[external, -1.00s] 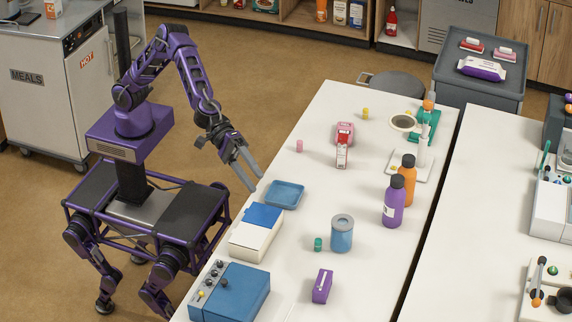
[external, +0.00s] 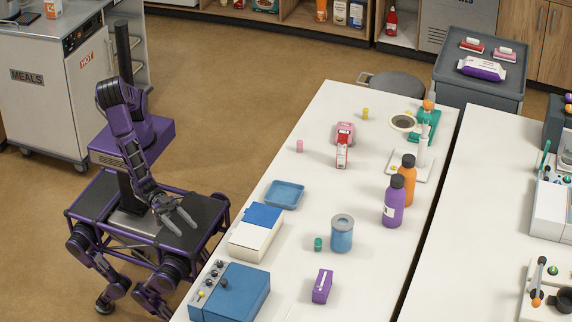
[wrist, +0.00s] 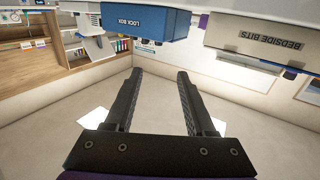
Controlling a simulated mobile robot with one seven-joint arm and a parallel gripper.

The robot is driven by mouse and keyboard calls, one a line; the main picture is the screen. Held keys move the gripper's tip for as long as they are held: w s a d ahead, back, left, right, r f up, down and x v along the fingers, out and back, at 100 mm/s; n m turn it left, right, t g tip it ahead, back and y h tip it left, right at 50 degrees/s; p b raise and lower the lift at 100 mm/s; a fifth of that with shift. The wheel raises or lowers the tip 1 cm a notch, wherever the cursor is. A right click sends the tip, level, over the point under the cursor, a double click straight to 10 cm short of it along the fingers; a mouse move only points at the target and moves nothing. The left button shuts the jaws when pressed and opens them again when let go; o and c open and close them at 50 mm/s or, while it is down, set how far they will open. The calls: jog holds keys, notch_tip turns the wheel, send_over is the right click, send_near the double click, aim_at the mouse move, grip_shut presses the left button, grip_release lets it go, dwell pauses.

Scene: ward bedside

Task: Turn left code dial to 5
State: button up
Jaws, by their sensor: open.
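The blue lock box (external: 240,292) stands at the near left corner of the white table. Several small dark knobs (external: 214,272) sit on its top along the left side. Which one is the left code dial, and where it points, is too small to tell. In the wrist view the lock box (wrist: 158,26), labelled LOCK BOX, shows at the top, but its knobs are hidden. My gripper (external: 187,221) is open and empty, left of the table edge, over my own body and apart from the box. Its two fingers (wrist: 160,76) are spread in the wrist view.
A white box with a blue lid (external: 252,241) stands just behind the lock box; the wrist view shows a box labelled BEDSIDE BITS (wrist: 268,42). A blue tray (external: 285,194), blue canister (external: 342,236) and purple box (external: 322,287) are nearby. The table's left edge (external: 218,248) lies between gripper and box.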

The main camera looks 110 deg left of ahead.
aim_at(216, 264)
jog(key=x, duration=1.7)
jog(key=shift+d, duration=0.15)
jog(key=shift+c, duration=0.2)
grip_shut()
